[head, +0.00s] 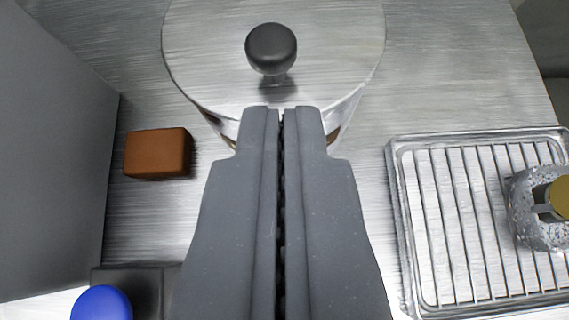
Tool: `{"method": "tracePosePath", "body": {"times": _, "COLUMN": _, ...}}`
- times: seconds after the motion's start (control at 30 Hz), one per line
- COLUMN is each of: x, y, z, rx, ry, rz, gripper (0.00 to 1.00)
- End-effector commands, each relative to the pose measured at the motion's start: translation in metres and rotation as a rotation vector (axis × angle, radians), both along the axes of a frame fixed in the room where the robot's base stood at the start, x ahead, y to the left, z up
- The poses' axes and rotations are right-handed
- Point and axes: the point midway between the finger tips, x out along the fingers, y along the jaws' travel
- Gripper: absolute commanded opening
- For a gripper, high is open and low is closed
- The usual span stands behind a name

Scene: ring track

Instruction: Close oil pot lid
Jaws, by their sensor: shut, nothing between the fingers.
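The oil pot lid (205,55) is a round brushed-metal disc with a black knob (271,47) on a short stem, at the top centre of the head view. It sits over the pot (347,106), whose shiny wall shows just below the lid's near edge. My gripper (281,110) is shut and empty. Its fingertips overlap the near edge of the lid in the picture, below the knob. My fingers hide the middle of the pot's near side. I cannot tell whether they touch the pot or whether the lid is fully seated.
A brown block (157,153) lies left of the pot. A grey wall (50,150) rises at the far left. A blue knob (101,303) is at the lower left. A wire-rack tray (455,220) stands at the right, holding a glass container (533,215). Bare metal surface lies between.

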Motion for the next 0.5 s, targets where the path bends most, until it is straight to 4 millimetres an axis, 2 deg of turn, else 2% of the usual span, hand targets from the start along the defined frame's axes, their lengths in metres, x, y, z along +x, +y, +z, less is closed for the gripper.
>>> {"method": "tracePosePath", "body": {"times": 0.27, "x": -0.042, "y": 0.006, "z": -0.013, "rx": -0.001, "ry": 0.002, "rz": 0.004, "gripper": 0.00}}
{"method": "tracePosePath", "body": {"times": 0.5, "x": -0.056, "y": 0.007, "z": -0.021, "rx": -0.001, "ry": 0.000, "rz": 0.004, "gripper": 0.00}}
